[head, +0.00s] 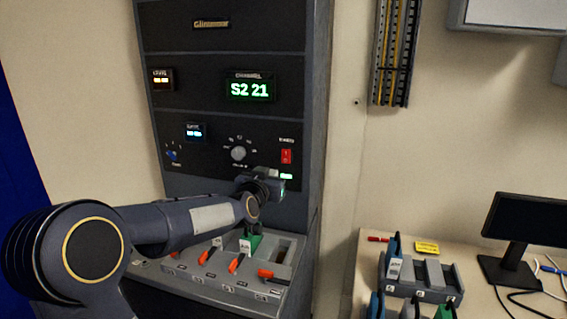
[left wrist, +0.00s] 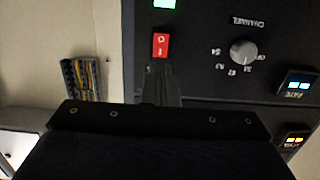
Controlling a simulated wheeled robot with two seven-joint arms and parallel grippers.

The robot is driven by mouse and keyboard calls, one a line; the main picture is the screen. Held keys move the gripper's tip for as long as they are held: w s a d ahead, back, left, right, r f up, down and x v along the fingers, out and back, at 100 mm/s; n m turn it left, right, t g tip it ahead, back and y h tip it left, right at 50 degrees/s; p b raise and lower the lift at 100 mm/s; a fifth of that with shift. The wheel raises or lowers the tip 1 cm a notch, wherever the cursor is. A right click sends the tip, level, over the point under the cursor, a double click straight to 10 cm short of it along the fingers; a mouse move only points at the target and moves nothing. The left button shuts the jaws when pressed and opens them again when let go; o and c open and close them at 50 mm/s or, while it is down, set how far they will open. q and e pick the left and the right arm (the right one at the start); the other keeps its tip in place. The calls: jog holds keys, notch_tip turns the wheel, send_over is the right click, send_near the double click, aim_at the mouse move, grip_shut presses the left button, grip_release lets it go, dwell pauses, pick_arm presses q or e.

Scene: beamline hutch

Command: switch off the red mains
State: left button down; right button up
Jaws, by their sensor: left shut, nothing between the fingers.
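The red mains switch (head: 286,156) is a small upright rocker at the right of the dark rack's lower panel. It also shows in the left wrist view (left wrist: 160,45), with white marks on its face. A lit green lamp (head: 286,176) is below it in the head view. My left gripper (head: 272,182) is in front of the panel, just below and left of the switch. Its shut, empty fingers (left wrist: 161,82) point toward the switch in the wrist view. I cannot tell whether they touch it. My right gripper is not in view.
A channel knob (head: 238,153) is left of the switch, and a green display (head: 249,88) reads S2 21. Below my arm a sloped shelf has slots with red levers and a green module (head: 251,243). A bench (head: 366,262) with modules and a monitor (head: 528,220) stands right.

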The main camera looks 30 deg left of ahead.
aim_at(286, 160)
pick_arm(q)
jog(key=p+x, duration=0.3)
jog(key=x, duration=0.6)
jog(key=shift+w+a, duration=0.15)
jog(key=shift+w, duration=0.25)
jog(key=shift+w+a+f, duration=0.15)
jog(key=shift+w, duration=0.35)
